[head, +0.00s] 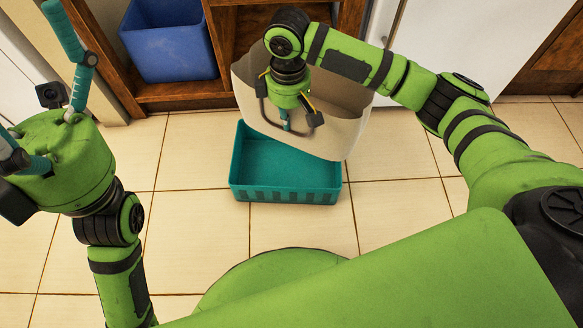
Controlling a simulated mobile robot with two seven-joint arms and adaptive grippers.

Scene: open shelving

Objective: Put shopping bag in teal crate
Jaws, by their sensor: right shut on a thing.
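A beige shopping bag (335,132) with a dark handle hangs tilted from my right gripper (288,118), which is shut on it near the handle. The teal crate (286,190) is open-topped and sits on the tiled floor below. In the picture the bag overlaps the crate's back and right side. I cannot tell whether the bag's bottom touches the crate. The visible part of the crate's inside is empty. My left gripper (30,80) is at the left edge, away from both, with its teal fingers spread wide and nothing between them; part of it is cut off.
A blue bin (170,45) stands in the wooden shelving (185,95) at the back left. A white cabinet front (455,40) stands at the back right. The tiled floor (190,230) around the crate is clear.

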